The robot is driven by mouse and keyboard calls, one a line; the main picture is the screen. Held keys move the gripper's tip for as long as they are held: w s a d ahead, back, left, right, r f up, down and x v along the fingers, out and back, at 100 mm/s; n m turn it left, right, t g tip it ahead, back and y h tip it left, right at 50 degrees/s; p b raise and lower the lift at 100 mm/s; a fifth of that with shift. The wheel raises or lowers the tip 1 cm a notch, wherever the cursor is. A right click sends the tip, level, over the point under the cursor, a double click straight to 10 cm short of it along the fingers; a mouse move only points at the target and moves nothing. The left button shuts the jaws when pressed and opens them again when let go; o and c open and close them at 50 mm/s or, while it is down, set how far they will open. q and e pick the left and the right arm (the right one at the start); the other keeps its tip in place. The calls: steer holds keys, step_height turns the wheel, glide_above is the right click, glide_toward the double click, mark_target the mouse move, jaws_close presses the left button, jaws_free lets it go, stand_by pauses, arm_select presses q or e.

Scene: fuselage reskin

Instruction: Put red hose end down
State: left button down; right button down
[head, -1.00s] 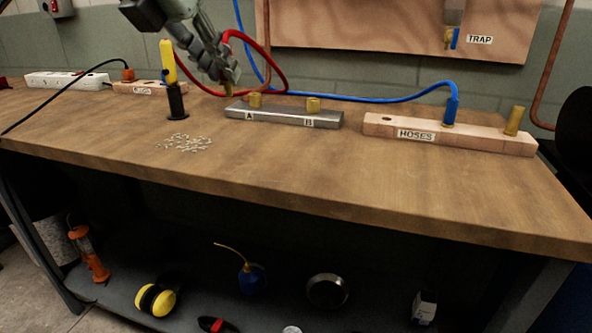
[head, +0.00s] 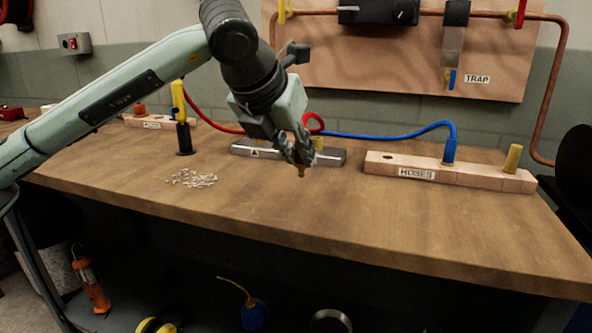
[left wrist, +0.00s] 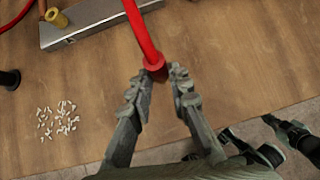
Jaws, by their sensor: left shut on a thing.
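My left gripper (head: 301,150) is shut on the red hose end (left wrist: 154,67) and holds it above the workbench, in front of the grey A/B block (head: 330,157). In the head view a brass tip (head: 301,172) points down below the fingers. The red hose (head: 213,127) runs back behind my wrist. The wooden HOSES block (head: 470,176) is to the right, with an empty hole near its left end, the blue hose end (head: 450,150) upright in it, and a brass plug (head: 512,158) near its right end. My right gripper is not in view.
A yellow and black tool stands upright in a black holder (head: 183,138) at left, behind scattered small pale pieces (head: 191,179). The blue hose (head: 390,134) lies across the back. The bench top (head: 400,220) in front of the blocks is clear.

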arm_select(q)
step_height(320, 180, down, 4)
steer(key=shift+r, duration=0.25)
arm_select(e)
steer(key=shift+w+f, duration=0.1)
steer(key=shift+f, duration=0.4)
arm_select(q)
steer(key=shift+f, duration=0.15)
steer(key=c, duration=1.8)
jaws_free()
steer(key=o, duration=0.4)
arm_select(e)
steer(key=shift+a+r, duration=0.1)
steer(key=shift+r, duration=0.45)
